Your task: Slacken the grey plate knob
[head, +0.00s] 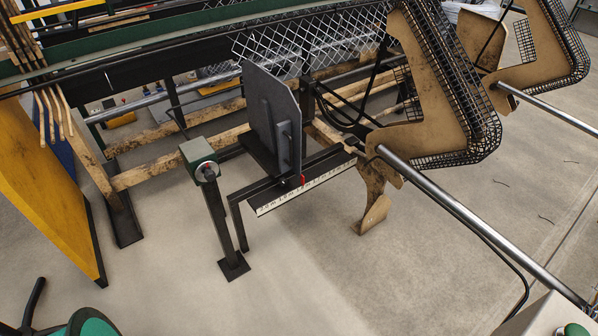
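A dark grey upright plate (272,108) stands on a black rail beside the machine, near the middle of the head view. A grey bracket (285,148) is fixed to its near face, with a small pale round spot on it. I cannot tell whether that spot is the knob or how tight it is. A red pointer (302,180) sits at the bracket's foot, over a white ruled scale (305,186) along the rail's front edge. Neither of my grippers is in view.
A green box with a round dial (206,171) stands on a black post left of the plate. Tan machine arms with black mesh (425,80) and a steel bar (470,220) lie right. A yellow panel (45,190) stands left. The front floor (300,285) is clear.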

